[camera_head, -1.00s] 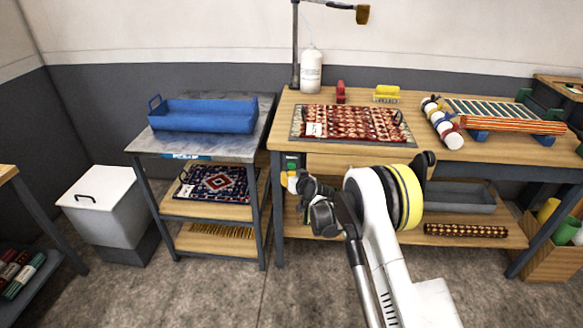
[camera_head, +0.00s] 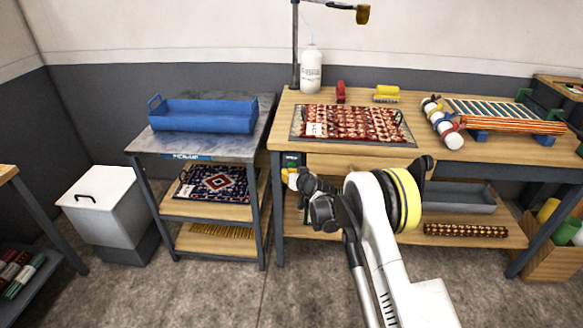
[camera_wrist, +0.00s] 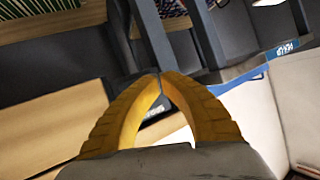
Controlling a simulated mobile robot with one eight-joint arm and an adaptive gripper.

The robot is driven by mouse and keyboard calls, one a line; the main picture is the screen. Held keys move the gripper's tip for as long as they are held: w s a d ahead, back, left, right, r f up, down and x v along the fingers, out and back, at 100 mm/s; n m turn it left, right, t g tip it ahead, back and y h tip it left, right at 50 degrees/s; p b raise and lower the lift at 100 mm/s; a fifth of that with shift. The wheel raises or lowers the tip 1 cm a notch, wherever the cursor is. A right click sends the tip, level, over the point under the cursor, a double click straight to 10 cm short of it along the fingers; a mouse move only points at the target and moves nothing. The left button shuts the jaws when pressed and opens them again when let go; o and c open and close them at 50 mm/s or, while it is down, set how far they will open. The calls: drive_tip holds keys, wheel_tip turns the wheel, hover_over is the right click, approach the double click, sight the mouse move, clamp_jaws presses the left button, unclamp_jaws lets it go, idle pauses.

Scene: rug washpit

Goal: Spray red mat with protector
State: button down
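The red patterned mat (camera_head: 365,122) lies flat in a shallow dark tray (camera_head: 352,140) on the wooden bench. A white bottle (camera_head: 311,72) with a label stands upright behind the mat's left end; its label is too small to read. My gripper (camera_head: 288,177) is in front of the bench, below the height of its top and apart from the mat and bottle. In the wrist view its two yellow fingers (camera_wrist: 160,75) meet at the tips with nothing between them.
A small red object (camera_head: 340,92) and a yellow brush (camera_head: 386,94) sit behind the mat. A striped rug (camera_head: 510,125) and rolls lie to the right. A blue tray (camera_head: 205,116) stands on the left cart, above a navy mat (camera_head: 215,183). A lamp arm overhangs the bench.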

drive_tip(key=shift+w, duration=0.15)
idle(0.6)
drive_tip(key=shift+w, duration=0.3)
drive_tip(key=shift+w, duration=0.55)
idle(1.7)
idle(0.6)
drive_tip(key=shift+s, duration=1)
drive_tip(key=shift+s, duration=0.1)
drive_tip(key=shift+s, duration=2.4)
